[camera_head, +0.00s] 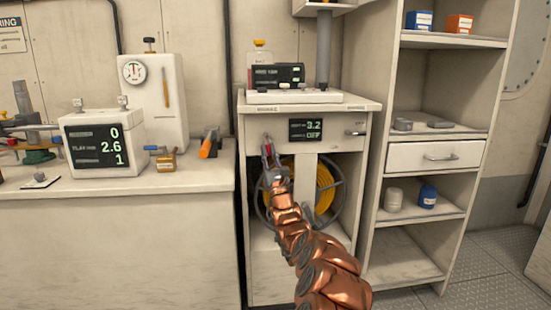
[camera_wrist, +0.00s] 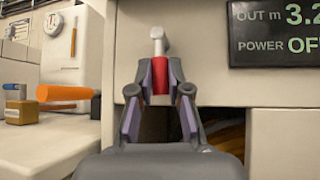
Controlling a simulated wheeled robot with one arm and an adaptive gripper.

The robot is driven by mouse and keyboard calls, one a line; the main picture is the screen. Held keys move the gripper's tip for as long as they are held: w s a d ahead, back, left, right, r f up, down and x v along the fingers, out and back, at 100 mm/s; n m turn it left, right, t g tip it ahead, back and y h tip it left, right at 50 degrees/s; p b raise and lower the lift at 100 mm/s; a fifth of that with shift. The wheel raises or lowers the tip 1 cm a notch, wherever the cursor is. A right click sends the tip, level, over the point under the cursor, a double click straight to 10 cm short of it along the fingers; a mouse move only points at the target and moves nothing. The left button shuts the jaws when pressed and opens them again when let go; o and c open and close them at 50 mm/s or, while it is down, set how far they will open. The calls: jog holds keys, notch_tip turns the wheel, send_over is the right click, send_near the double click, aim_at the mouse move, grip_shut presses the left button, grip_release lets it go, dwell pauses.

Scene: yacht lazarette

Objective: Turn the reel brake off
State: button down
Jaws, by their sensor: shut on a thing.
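A small lever with a red grip (camera_wrist: 161,86) and a grey metal top (camera_wrist: 157,40) sits on the front panel of the reel cabinet (camera_head: 258,124). My gripper (camera_wrist: 160,76) has its fingers closed around the red grip, one on each side. In the head view my gripper (camera_head: 269,154) reaches up to the panel's left part, left of the display. The display (camera_head: 307,130) reads 3.2 and OFF; in the wrist view the display (camera_wrist: 276,34) shows OUT m and POWER. The reel with yellow line (camera_head: 325,188) is below, partly hidden by my arm and a post. The brake's marking is not readable.
A grey handle (camera_head: 356,133) is at the panel's right. The left bench (camera_head: 180,179) holds a display box (camera_head: 102,146) and an orange-handled tool (camera_head: 208,143). An open shelf unit (camera_head: 430,220) stands at right, with clear floor (camera_head: 490,270) beside it.

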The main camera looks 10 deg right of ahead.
jog(key=shift+a+m+h, duration=0.2)
jog(key=shift+m+h, duration=0.5)
jog(key=c, duration=1.1)
grip_release()
jog(key=shift+s+d+f, duration=0.15)
jog(key=shift+s+f, duration=0.2)
jog(key=shift+f, duration=0.1)
jog(key=shift+v, duration=5.45)
